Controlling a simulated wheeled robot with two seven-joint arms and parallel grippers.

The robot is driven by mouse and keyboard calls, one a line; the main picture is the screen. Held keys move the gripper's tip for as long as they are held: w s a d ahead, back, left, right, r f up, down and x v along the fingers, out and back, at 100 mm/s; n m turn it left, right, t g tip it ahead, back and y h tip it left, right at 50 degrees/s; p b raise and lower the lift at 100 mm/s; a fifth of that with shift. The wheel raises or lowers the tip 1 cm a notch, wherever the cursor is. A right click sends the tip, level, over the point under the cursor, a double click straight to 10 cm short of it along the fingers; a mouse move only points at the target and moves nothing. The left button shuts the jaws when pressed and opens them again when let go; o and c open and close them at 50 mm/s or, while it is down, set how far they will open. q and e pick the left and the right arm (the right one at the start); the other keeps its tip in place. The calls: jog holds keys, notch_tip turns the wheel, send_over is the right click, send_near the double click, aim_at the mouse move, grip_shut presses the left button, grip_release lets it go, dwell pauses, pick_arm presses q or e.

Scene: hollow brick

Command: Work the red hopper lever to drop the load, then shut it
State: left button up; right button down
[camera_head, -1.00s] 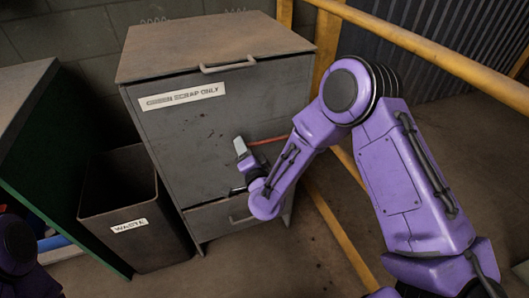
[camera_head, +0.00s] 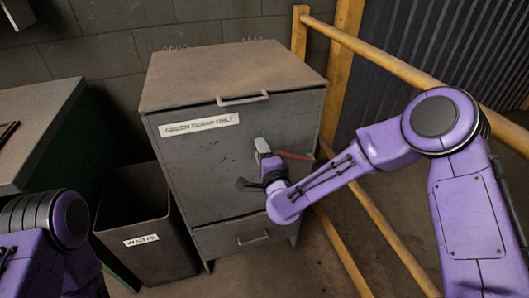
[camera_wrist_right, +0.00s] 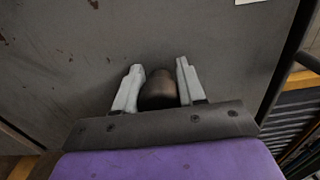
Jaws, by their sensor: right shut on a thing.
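The hopper is a grey metal cabinet (camera_head: 200,165) with a label strip across its front. The red lever (camera_head: 297,156) lies across the right part of that front, sloping slightly up toward its left end. My right gripper (camera_head: 264,152) is shut on the lever's left end. In the right wrist view, the two pale fingers of the gripper (camera_wrist_right: 158,85) stand on either side of a dark rounded knob (camera_wrist_right: 158,92). The rest of the lever is hidden there. A purple part of my left arm shows at lower left; its gripper is out of view.
A dark bin (camera_head: 150,235) labelled WASTE stands left of the hopper, with a bench (camera_head: 35,125) further left. The hopper has a top handle (camera_head: 243,99) and a lower drawer (camera_head: 245,236). A yellow railing (camera_head: 385,50) runs close on the right.

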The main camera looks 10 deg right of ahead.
jog(key=shift+a+r, duration=0.15)
jog(key=c, duration=0.7)
grip_release()
jog(key=shift+o, duration=0.2)
jog(key=shift+s, duration=0.15)
jog(key=s+b, duration=0.1)
jog(key=s, duration=0.9)
jog(key=shift+s+d, duration=0.15)
jog(key=shift+d, duration=0.3)
